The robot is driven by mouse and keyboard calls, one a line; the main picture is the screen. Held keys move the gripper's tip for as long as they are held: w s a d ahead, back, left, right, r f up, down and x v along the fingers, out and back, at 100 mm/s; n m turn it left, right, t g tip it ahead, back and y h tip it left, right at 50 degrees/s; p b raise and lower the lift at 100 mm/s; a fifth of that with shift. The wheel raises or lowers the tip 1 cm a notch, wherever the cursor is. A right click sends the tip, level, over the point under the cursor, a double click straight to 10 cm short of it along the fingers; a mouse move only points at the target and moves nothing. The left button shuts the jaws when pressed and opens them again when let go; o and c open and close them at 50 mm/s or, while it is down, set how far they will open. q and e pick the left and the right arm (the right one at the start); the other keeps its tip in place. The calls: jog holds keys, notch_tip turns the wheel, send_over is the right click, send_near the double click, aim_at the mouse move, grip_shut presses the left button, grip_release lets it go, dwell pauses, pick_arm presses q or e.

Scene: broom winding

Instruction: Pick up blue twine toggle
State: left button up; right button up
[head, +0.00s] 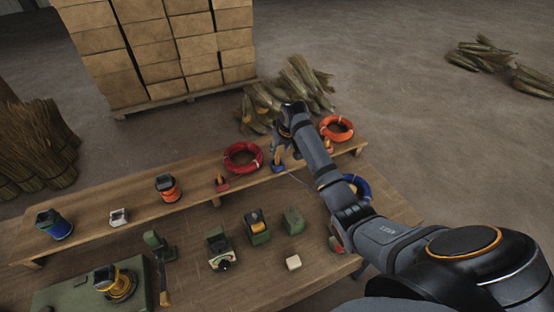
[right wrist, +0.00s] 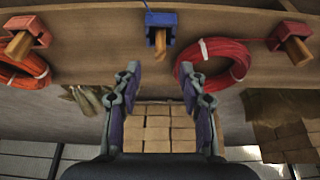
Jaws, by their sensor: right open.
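The blue twine toggle (head: 278,167) sits on the raised wooden shelf, partly hidden by my right gripper in the head view. In the right wrist view the toggle (right wrist: 161,27) is a blue block with a wooden peg, at the top centre. My right gripper (right wrist: 160,72) is open and empty, its two fingers apart. The toggle lies beyond the fingertips, roughly in line with the gap between them, and no contact shows. In the head view my right gripper (head: 286,150) is close to the toggle. My left gripper is not in view.
A red coil (head: 243,157) and an orange coil (head: 336,127) lie on the shelf on either side. A red toggle (head: 222,183) stands left of the blue one. A blue coil (head: 358,187) is partly behind my arm. Tools and spools occupy the bench (head: 190,272).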

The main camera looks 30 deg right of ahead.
aim_at(278, 156)
jog(key=shift+w+f, duration=0.4)
jog(key=shift+f, duration=0.1)
jog(key=shift+w+f, duration=0.25)
notch_tip(278, 156, down, 2)
jog(key=shift+f+p, duration=0.25)
jog(key=shift+p, duration=0.8)
jog(key=shift+x, duration=1.05)
jog(key=shift+w+f, duration=0.15)
jog(key=shift+f, duration=0.15)
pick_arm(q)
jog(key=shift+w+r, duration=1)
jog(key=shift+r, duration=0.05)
pick_arm(e)
grip_shut()
